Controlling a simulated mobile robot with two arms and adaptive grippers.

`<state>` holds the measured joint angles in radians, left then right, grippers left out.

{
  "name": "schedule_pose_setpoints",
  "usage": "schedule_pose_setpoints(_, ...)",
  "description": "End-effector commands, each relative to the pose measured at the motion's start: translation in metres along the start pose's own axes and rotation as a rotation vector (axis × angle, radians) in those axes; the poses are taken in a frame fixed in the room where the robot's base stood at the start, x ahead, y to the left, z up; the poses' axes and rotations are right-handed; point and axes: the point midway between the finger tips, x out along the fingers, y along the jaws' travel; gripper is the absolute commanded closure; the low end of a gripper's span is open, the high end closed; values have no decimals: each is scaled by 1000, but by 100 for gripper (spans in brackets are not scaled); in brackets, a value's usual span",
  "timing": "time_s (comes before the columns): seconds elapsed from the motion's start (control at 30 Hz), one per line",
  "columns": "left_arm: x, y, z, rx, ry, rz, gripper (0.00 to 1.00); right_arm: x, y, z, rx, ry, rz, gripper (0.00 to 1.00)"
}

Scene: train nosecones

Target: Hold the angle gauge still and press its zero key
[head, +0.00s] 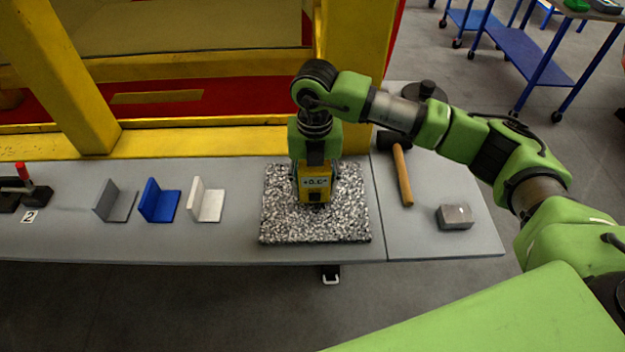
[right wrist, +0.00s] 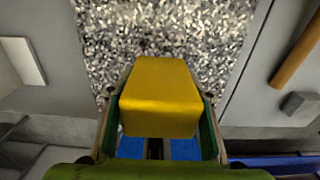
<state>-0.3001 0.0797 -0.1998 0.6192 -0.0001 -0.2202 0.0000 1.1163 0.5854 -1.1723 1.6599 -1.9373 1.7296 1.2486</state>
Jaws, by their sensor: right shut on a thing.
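The angle gauge (head: 314,184) is a small yellow box with a lit display facing me. It stands upright on a speckled granite plate (head: 279,224) on the grey table. In the right wrist view the gauge (right wrist: 160,97) shows as a yellow block between the two fingers. My right gripper (head: 315,170) comes down from above and is shut on the gauge's sides; it also shows in the right wrist view (right wrist: 158,120). The zero key is too small to make out. My left gripper is not in view.
Grey (head: 115,202), blue (head: 159,203) and white (head: 205,201) angle blocks stand left of the plate. A hammer (head: 402,175) and a small grey metal block (head: 455,216) lie to the right. A yellow frame (head: 215,141) rises behind the table.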

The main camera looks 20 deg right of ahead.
Motion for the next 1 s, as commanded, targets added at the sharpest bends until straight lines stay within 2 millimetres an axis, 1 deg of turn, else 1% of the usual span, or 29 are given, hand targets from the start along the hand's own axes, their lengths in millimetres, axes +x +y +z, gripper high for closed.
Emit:
schedule_pose_setpoints(0.03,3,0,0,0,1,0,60,4,0,0,0,-1,1,81)
schedule_pose_setpoints(0.17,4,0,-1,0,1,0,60,7,0,0,0,-1,1,81)
schedule_pose_setpoints(1.0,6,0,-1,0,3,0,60,9,0,0,0,-1,1,81)
